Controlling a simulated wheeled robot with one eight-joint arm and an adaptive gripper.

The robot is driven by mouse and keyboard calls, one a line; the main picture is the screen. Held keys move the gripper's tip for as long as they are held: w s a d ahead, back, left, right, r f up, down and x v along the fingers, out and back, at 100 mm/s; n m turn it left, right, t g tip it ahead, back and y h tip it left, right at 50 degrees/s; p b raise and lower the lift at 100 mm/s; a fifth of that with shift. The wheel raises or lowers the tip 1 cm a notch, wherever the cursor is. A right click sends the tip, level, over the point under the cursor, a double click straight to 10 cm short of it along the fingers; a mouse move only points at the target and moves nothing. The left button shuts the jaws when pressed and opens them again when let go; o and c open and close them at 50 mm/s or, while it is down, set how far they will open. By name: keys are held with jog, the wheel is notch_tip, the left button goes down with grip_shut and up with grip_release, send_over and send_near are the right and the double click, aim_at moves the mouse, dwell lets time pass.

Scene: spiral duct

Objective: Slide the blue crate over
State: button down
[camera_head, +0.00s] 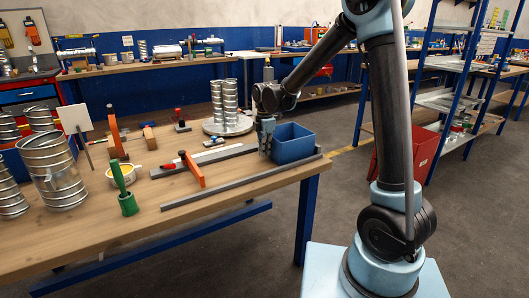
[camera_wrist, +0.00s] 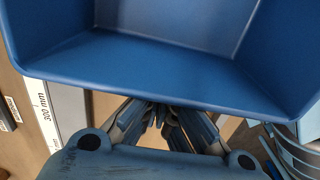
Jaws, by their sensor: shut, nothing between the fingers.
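The blue crate (camera_head: 293,148) is an open-topped bin standing upright on the wooden workbench near its right end. My gripper (camera_head: 266,150) points down at the crate's left side, shut and empty. In the wrist view the crate (camera_wrist: 165,70) fills the upper part, with its empty inside facing the camera. The shut fingers (camera_wrist: 165,112) lie just below its near rim and are partly hidden by it. I cannot tell whether they touch the crate wall.
A long grey bar (camera_head: 240,183) lies along the front of the bench (camera_head: 155,222). Another flat bar (camera_head: 204,161) runs up to the gripper's left, near an orange clamp (camera_head: 192,168). Spiral duct pieces (camera_head: 224,101) stand on a round plate (camera_head: 228,127) behind. The bench ends just right of the crate.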

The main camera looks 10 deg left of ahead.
notch_tip(320, 180, up, 10)
jog(key=s+d+r+m, duration=0.1)
jog(key=d+m, duration=0.2)
jog(key=d, duration=0.4)
jog(key=s+d+r+m, duration=0.2)
jog(key=d+m, duration=0.1)
jog(key=d, duration=0.4)
jog(key=s+d+f+m+t, duration=0.1)
jog(key=s+d+f+m, duration=0.1)
jog(key=s+d+m, duration=0.65)
jog(key=s+d+f+m+t, duration=0.15)
jog(key=s+d+m, duration=0.3)
jog(key=d, duration=0.75)
jog(key=s+d+f+m, duration=0.6)
jog(key=s+f+m, duration=0.1)
jog(key=s+f, duration=0.1)
jog(key=shift+s+d, duration=0.15)
jog(key=shift+s, duration=0.25)
